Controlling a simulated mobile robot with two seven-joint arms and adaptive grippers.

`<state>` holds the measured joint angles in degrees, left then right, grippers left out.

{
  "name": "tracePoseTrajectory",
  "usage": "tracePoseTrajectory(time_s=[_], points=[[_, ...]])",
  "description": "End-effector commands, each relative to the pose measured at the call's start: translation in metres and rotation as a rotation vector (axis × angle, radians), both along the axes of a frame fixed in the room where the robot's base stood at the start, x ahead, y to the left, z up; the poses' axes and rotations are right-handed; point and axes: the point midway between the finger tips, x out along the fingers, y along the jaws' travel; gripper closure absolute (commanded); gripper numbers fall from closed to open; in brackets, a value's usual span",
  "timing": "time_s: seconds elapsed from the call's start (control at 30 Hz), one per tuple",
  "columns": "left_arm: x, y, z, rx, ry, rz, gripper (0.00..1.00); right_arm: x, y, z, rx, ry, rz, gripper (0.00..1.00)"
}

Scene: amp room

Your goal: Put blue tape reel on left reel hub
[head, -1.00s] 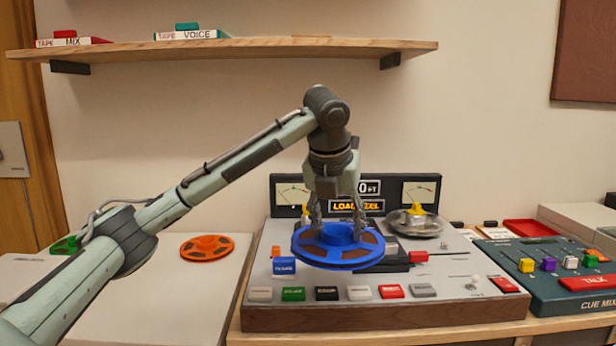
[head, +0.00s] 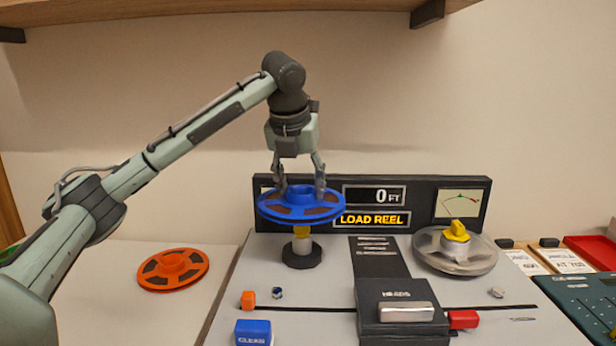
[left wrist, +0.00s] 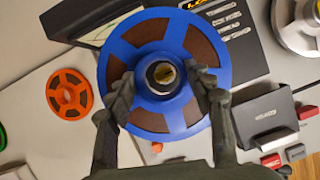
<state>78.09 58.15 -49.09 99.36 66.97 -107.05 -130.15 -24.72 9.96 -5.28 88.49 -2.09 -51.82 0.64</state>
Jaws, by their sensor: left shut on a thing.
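The blue tape reel (head: 300,205) is held level in my left gripper (head: 301,184), whose fingers are shut on its raised centre. The left reel hub (head: 302,251) stands directly under the reel in the head view, with a black base, a pale post and a yellow top. The reel is above the post, close to the yellow top; I cannot tell whether they touch. My right gripper is not in view.
An orange reel (head: 173,270) lies on the pale surface at left. The right hub carries a metallic reel (head: 456,250) with a yellow cap. The heads block (head: 400,310) stands in the middle of the deck. A "LOAD REEL" display (head: 372,219) is behind.

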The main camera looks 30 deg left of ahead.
Motion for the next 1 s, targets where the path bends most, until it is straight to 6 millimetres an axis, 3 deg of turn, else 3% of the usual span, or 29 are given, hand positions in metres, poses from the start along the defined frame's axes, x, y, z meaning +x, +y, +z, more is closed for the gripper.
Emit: tracePoseTrajectory(time_s=[0.47,1.0], points=[[0.000,0.000,-0.023,0.001,-0.001,0.001,0.90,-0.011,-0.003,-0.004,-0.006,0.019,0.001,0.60],[0.000,0.000,-0.060,0.001,-0.002,0.000,0.90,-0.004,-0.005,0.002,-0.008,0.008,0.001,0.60]])
